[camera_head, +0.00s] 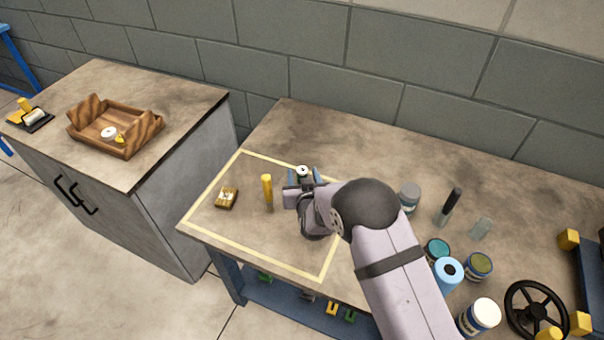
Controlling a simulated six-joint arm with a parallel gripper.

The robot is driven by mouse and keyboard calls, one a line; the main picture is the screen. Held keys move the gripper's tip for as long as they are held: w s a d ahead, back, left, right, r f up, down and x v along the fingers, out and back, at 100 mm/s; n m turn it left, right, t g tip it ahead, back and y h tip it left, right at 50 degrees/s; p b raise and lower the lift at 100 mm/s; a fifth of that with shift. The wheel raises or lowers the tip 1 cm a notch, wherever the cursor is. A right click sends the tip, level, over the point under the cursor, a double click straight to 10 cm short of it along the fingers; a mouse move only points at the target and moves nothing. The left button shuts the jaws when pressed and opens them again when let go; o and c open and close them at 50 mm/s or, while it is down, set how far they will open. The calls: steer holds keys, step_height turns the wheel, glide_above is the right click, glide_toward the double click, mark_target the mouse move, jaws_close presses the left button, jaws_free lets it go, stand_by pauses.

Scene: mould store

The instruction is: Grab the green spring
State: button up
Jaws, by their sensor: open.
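I cannot make out a green spring on the worktable (290,120); the arm and wrist cover part of the taped area and may hide it. My gripper (303,178) is low over the right part of the yellow taped rectangle (262,263), its bluish fingers apart. A small white-topped round item (302,171) shows between or just behind the fingers; I cannot tell which. It does not look gripped. A yellow-handled tool (267,188) stands upright left of the gripper. A small brown and yellow block (227,198) lies further left.
Jars (410,195), a dark upright tool (449,205), a blue roll (447,273) and a black handwheel (535,309) crowd the right side. A wooden tray (115,128) sits on the left cabinet. The table's back left is clear. A block wall stands behind.

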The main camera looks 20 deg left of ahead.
steer(key=shift+w+a+f, duration=0.25)
steer(key=shift+w+a, duration=0.05)
steer(key=shift+w, duration=0.2)
steer(key=c, duration=1.2)
steer(key=shift+r, duration=0.1)
steer(key=shift+r+b, duration=0.55)
steer(key=shift+r, duration=4.35)
